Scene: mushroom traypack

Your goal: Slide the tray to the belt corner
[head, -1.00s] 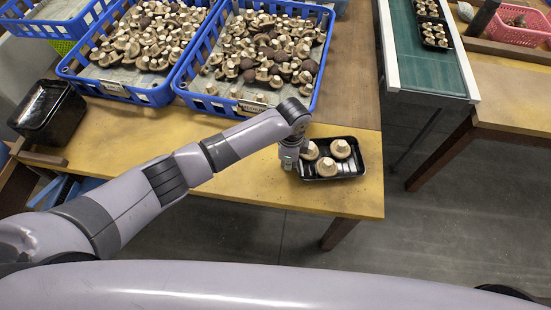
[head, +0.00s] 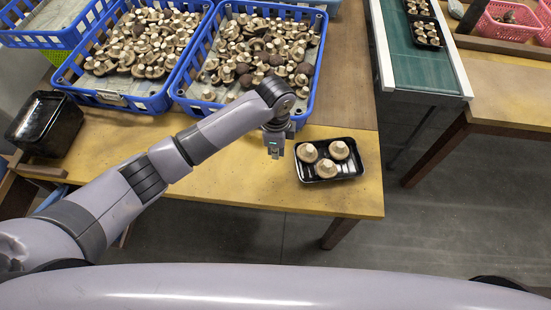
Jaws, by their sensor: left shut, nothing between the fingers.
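In the head view, a black tray (head: 352,172) with three mushrooms lies flat on the wooden table, near its right end. My left gripper (head: 274,153) is just left of the tray, apart from it, above the table and in front of the blue crate. Its fingers are shut and empty. The green belt (head: 425,66) with its pale side rails runs at the upper right, beyond a gap from the table. My right gripper is not seen.
Two blue crates (head: 178,101) of mushrooms stand at the back of the table. A stack of empty black trays (head: 44,122) is at the left. Other filled trays (head: 426,32) sit on the belt. A pink basket (head: 505,22) is at the far right.

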